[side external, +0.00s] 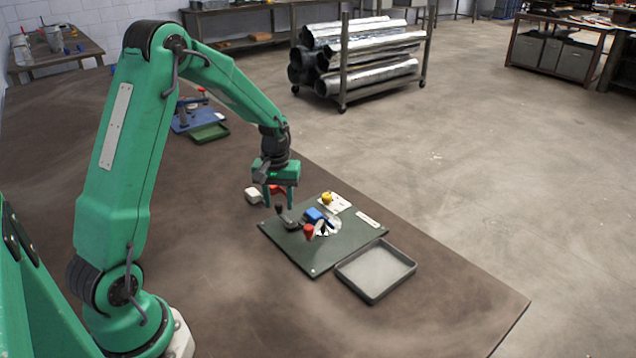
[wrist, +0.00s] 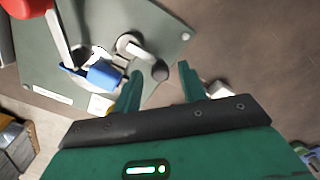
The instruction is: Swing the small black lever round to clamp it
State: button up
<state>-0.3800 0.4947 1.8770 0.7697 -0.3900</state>
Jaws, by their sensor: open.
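The small lever (side external: 289,221) has a grey arm and a black knob (side external: 279,209), and stands on the left part of a dark green plate (side external: 298,254). In the wrist view the lever's pale arm (wrist: 137,50) runs to the black knob (wrist: 160,70). My gripper (side external: 280,203) is open above the plate's left corner. In the wrist view my gripper (wrist: 158,72) has its fingertips on either side of the knob, with gaps showing. Contact cannot be told.
An empty grey tray (side external: 376,270) adjoins the plate's right side. The near tabletop is clear.

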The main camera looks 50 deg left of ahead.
aim_at(280, 205)
jog(key=shift+r, duration=3.8)
jog(key=s+d+r+m+t, duration=0.3)
jog(key=s+d+r+m, duration=0.1)
jog(key=s+d+r, duration=0.5)
jog(key=s+d+r+m+t, duration=0.2)
jog(key=s+d+r+m, duration=0.1)
jog(key=s+d, duration=0.4)
jog(key=s+m, duration=0.1)
jog(key=s, duration=0.2)
jog(key=shift+d+m+t, duration=0.25)
jog(key=shift+m+t, duration=0.05)
jog(key=shift+m, duration=0.1)
